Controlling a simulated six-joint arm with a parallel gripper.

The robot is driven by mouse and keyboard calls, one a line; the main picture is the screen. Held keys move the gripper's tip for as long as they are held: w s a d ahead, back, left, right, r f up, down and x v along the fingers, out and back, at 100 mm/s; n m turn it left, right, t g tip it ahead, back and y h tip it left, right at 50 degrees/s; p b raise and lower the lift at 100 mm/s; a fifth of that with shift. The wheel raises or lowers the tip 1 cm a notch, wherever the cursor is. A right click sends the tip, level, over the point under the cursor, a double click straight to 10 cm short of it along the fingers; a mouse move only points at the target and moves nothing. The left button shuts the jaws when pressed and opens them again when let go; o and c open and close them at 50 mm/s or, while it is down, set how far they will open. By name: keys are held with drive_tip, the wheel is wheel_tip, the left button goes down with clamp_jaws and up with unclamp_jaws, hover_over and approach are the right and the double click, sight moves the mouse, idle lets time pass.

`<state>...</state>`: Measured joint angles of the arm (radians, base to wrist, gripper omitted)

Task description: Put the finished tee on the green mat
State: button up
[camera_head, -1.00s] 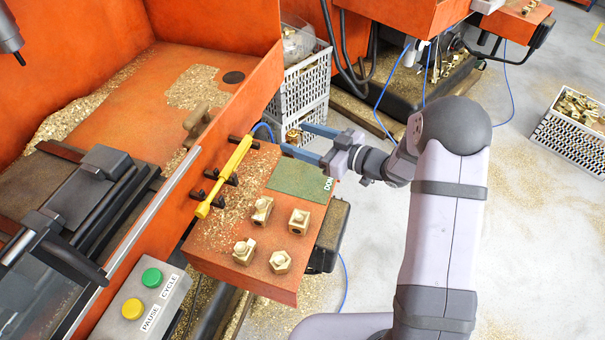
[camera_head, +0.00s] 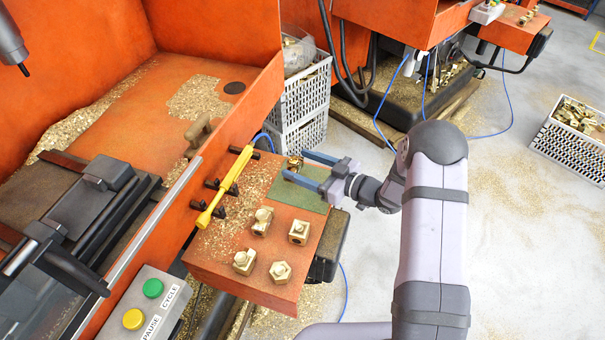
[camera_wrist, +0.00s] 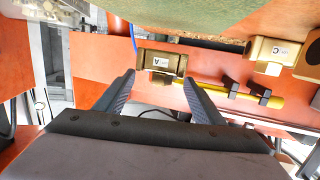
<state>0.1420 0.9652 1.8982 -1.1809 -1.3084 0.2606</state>
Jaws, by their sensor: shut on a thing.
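My gripper (camera_head: 297,166) is shut on a brass tee (camera_head: 294,162), which sits small between the fingertips. In the wrist view the tee (camera_wrist: 160,61) shows a label with the letter A. The green mat (camera_head: 292,197) lies on the orange shelf, and the gripper reaches in from the right at its far end. The tee is at or over the mat's far edge; I cannot tell whether it touches the mat. The mat also shows along the top of the wrist view (camera_wrist: 200,18).
Several brass fittings (camera_head: 299,232) stand on the near part of the orange shelf (camera_head: 225,225). A yellow tool (camera_head: 225,187) rests on black hooks left of the mat. Grey crates (camera_head: 303,100) stand behind the shelf. A button box (camera_head: 145,300) is at the front left.

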sight(299, 173)
drive_tip(key=shift+f, duration=1.8)
drive_tip(key=shift+f, duration=0.1)
drive_tip(key=shift+f, duration=0.1)
drive_tip(key=o, duration=2.1)
